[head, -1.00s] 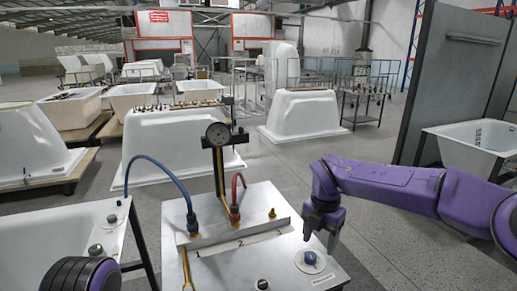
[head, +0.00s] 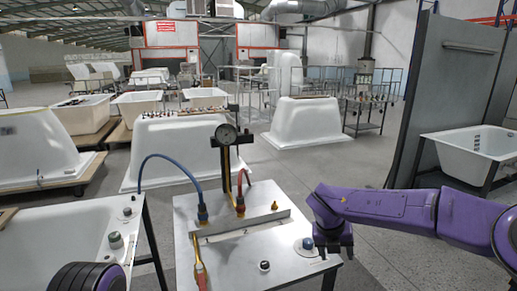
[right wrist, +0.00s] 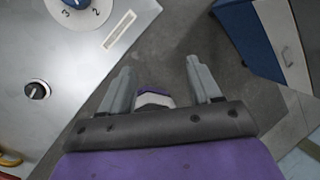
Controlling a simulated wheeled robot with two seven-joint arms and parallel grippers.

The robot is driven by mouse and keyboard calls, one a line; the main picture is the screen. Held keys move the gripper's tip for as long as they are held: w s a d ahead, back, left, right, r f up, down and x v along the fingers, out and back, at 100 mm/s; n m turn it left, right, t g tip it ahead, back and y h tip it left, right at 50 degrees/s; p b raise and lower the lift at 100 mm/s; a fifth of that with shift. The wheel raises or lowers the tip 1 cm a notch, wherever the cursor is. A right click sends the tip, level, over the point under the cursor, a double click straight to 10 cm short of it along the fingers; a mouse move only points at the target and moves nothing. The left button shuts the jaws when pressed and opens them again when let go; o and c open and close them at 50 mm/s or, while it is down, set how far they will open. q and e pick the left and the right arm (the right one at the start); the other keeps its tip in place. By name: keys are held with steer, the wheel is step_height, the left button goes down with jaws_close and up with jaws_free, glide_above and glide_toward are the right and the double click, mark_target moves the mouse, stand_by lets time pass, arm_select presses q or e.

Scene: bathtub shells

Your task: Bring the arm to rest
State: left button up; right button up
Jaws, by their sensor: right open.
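My right arm, purple, comes in from the right in the head view. Its dark gripper (head: 333,252) points down at the right edge of the metal test bench (head: 238,255), just right of the blue-capped dial knob (head: 307,244). In the right wrist view the two grey fingers of this gripper (right wrist: 163,78) stand apart with nothing between them over the floor. The numbered dial (right wrist: 80,10) and a black knob (right wrist: 37,91) lie to their left, apart from them. My left gripper is out of view; only a dark, purple-edged part of me shows at bottom left.
A gauge (head: 226,133) on a post and blue and red hoses stand on the bench. A white tub shell (head: 175,155) is behind it, another (head: 308,122) farther right. A grey partition (head: 440,100) stands at right. Grey floor (head: 375,255) is clear right of the bench.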

steer(key=s+d+f+n+t+h, duration=0.2)
steer(key=s+d+f+n+t, duration=0.15)
steer(key=f+n, duration=0.55)
steer(key=s+d+f+n+t+h, duration=0.2)
steer(key=s+f+n, duration=0.3)
steer(key=f+n, duration=0.35)
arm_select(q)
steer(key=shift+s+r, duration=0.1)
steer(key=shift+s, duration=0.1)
arm_select(e)
steer(key=s+d+f+n+g+y, duration=0.1)
steer(key=s+f+n, duration=0.3)
steer(key=s, duration=0.6)
steer(key=s+d+f+n+g+y, duration=0.1)
steer(key=s+f+n, duration=0.3)
steer(key=s, duration=0.6)
steer(key=s+d+f+n+g+y, duration=0.2)
steer(key=s+f+n, duration=0.2)
steer(key=s, duration=0.6)
steer(key=n, duration=0.2)
steer(key=shift+s+n, duration=0.2)
steer(key=shift+n, duration=0.15)
steer(key=shift+a+f, duration=0.1)
